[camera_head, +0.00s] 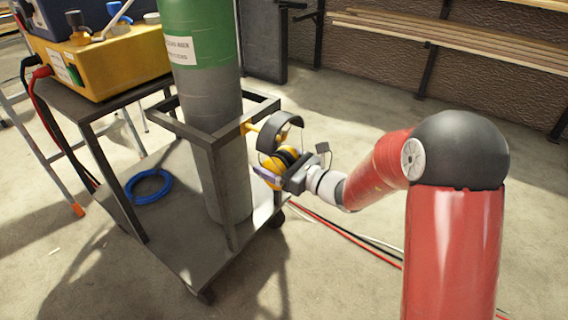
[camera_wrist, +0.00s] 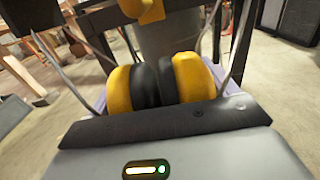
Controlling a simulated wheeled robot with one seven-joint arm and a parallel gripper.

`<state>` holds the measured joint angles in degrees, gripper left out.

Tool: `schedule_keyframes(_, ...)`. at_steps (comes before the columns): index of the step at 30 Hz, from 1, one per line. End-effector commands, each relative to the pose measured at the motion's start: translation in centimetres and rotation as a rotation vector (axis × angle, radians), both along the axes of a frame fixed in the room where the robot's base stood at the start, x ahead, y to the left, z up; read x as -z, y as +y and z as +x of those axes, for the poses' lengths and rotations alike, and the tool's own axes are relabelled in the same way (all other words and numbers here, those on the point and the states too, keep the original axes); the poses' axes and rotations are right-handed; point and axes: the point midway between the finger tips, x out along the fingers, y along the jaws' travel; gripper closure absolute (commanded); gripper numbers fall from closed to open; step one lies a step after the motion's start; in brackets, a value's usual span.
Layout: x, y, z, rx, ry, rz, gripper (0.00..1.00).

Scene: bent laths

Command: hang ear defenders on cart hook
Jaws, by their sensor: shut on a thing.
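The ear defenders (camera_head: 275,163) have yellow cups, black cushions and a black headband that arches upward. My gripper (camera_head: 274,177) is shut around the cups, beside the cart's right upright. In the wrist view the two yellow cups (camera_wrist: 194,78) sit side by side between the purple fingers, cushions facing each other. The yellow cart hook (camera_head: 250,128) sticks out from the cart's upper frame, right at the headband. It also shows at the top of the wrist view (camera_wrist: 151,12). I cannot tell whether the band rests on the hook or is just beside it.
The dark metal cart (camera_head: 180,255) carries a green and grey gas cylinder (camera_head: 205,80) and a coiled blue hose (camera_head: 148,187). A yellow machine (camera_head: 115,62) stands on its upper shelf at the left. Red and white cables (camera_head: 345,237) cross the floor.

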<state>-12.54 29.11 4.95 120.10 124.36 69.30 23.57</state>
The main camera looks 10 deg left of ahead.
Motion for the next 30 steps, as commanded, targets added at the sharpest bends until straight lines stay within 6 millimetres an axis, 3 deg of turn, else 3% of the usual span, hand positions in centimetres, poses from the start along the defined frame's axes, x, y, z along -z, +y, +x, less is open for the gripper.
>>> schedule_keyframes(19, -0.2, 4.9, 2.0, -0.001, -0.002, 0.001, 0.49)
schedule_keyframes(30, 3.3, 4.7, 2.0, 0.0, -0.001, 0.001, 0.49)
